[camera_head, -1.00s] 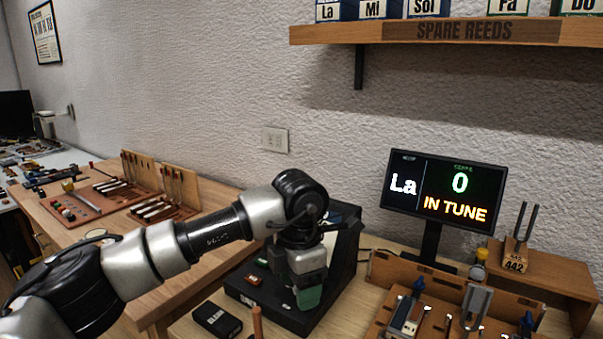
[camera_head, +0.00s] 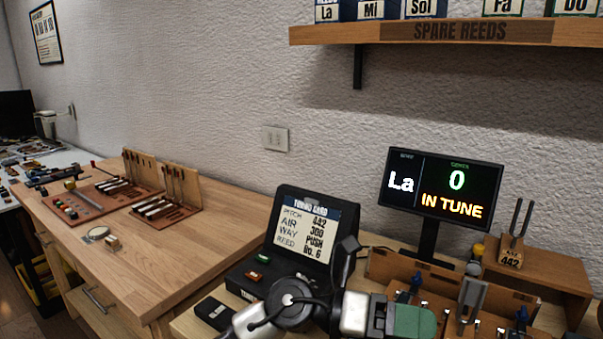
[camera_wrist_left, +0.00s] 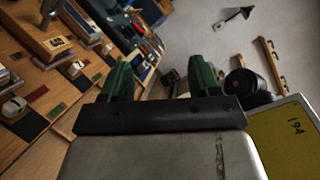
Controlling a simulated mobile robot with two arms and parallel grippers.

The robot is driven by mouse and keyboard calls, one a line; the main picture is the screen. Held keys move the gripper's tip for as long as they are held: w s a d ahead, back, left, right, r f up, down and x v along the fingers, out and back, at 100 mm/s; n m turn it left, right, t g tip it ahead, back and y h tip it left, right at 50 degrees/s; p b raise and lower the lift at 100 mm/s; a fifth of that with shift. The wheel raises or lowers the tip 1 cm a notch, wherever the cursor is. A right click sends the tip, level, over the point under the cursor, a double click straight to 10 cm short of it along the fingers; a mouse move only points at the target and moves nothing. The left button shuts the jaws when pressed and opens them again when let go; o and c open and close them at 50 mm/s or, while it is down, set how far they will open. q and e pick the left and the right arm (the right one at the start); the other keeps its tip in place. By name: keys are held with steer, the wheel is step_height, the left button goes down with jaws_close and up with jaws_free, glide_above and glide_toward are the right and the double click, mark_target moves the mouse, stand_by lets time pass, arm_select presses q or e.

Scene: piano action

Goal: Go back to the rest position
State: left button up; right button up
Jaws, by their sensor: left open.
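My left arm comes in low at the bottom centre of the head view. My left gripper (camera_head: 414,322) has green fingers and points to the right, just in front of the reed rack at the bottom right. The left wrist view shows its two green fingers (camera_wrist_left: 161,80) apart with nothing between them. My right gripper is not in view.
The tuner screen (camera_head: 442,190) reads La, 0, IN TUNE. A card stand (camera_head: 308,229) is behind my arm. A wooden rack with blue-topped parts (camera_head: 440,300) is close to my gripper. A tuning fork (camera_head: 517,225) stands at right. The left bench (camera_head: 170,245) has free room.

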arm_select(q)
steer(key=w+a+n+t+y, duration=0.2)
steer(key=w+a+n+t, duration=0.35)
steer(key=n+t, duration=0.75)
steer(key=w+a+n+t+y, duration=0.1)
steer(key=w+a+n+t, duration=0.1)
steer(key=a+n+t, duration=0.85)
steer(key=s+a+f+n+g+y, duration=0.1)
steer(key=a+f+n+y, duration=0.45)
steer(key=f+n, duration=0.2)
steer(key=s+a+f+n+g+y, duration=0.1)
steer(key=a+f+n+g+y, duration=0.1)
steer(key=a+f+n+y, duration=0.45)
steer(key=s+a+f+n+g+y, duration=0.1)
steer(key=s+a+f+n+g, duration=0.25)
steer(key=s+f+g, duration=0.55)
steer(key=s+a+f+n+g+y, duration=0.1)
steer(key=s+a+f+n+g, duration=0.4)
steer(key=s, duration=0.8)
step_height(320, 180, down, 25)
steer(key=s+d+m+p, duration=0.1)
steer(key=s+m+p, duration=0.1)
steer(key=p, duration=0.1)
steer(key=s+a+f+p, duration=0.2)
steer(key=s+f, duration=1)
steer(key=s, duration=0.3)
steer(key=shift+s+a+f+g+p, duration=0.25)
steer(key=shift+a+f+g+p, duration=0.1)
steer(key=shift+g, duration=0.1)
